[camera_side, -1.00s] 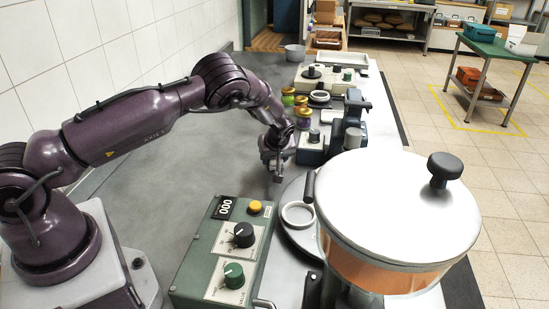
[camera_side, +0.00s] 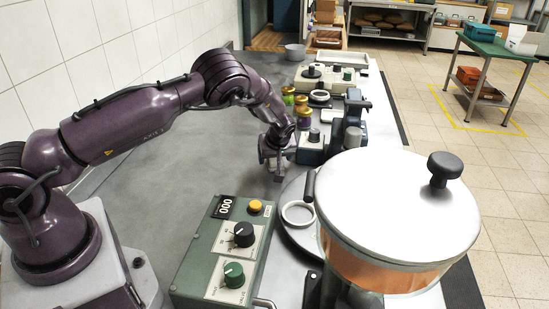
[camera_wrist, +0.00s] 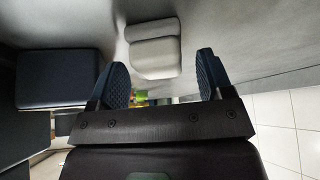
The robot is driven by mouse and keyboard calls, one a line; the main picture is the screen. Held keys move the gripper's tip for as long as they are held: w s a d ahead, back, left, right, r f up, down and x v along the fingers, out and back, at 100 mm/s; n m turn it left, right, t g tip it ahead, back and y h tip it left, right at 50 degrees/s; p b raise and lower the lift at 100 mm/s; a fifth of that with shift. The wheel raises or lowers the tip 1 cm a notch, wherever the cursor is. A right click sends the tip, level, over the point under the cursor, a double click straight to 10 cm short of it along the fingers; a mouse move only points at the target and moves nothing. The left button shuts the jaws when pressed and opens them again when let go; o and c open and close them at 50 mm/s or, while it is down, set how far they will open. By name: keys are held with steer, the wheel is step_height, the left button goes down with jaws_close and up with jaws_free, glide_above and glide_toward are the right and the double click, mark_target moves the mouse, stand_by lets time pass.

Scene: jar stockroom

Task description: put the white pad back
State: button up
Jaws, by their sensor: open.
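A whitish-grey pad (camera_wrist: 153,48) shows in the wrist view as a rounded block with a seam across it, against a grey surface. It lies beyond my fingertips, about midway between them, and is not held. My gripper (camera_wrist: 160,78) is open, with a dark ribbed finger on each side and nothing between them. In the side view my gripper (camera_side: 273,172) points down over the grey bench, left of the blue-grey machine (camera_side: 314,152). I cannot make out the pad in the side view.
Several gold-lidded jars (camera_side: 304,119) stand close behind my gripper. A green control box (camera_side: 222,250) and a large lidded pot (camera_side: 395,210) stand nearer the camera. A dark blue block (camera_wrist: 58,78) is left in the wrist view. The bench left of my gripper is clear.

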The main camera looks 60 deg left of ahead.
steer(key=s+d+r+m+h, duration=0.1)
steer(key=s+d+r, duration=0.2)
steer(key=r, duration=0.4)
steer(key=s+d+r+m+h, duration=0.1)
steer(key=s+d+r, duration=0.2)
steer(key=r, duration=0.4)
steer(key=s+d+r+m+h, duration=0.1)
steer(key=s+d+r, duration=0.2)
steer(key=r, duration=0.4)
steer(key=s+d+r+m+t+h, duration=0.1)
steer(key=s+d+r+m, duration=0.1)
steer(key=s, duration=0.6)
steer(key=s+d+r+m+t, duration=0.1)
steer(key=s+d+r+m, duration=0.2)
steer(key=s+r+m, duration=0.2)
steer(key=s+d+r+m+t+h, duration=0.1)
steer(key=s+d+r+m, duration=0.2)
steer(key=s, duration=0.8)
steer(key=shift+d+r+m+h, duration=0.25)
steer(key=shift+r+m+h, duration=0.05)
steer(key=shift+r, duration=0.7)
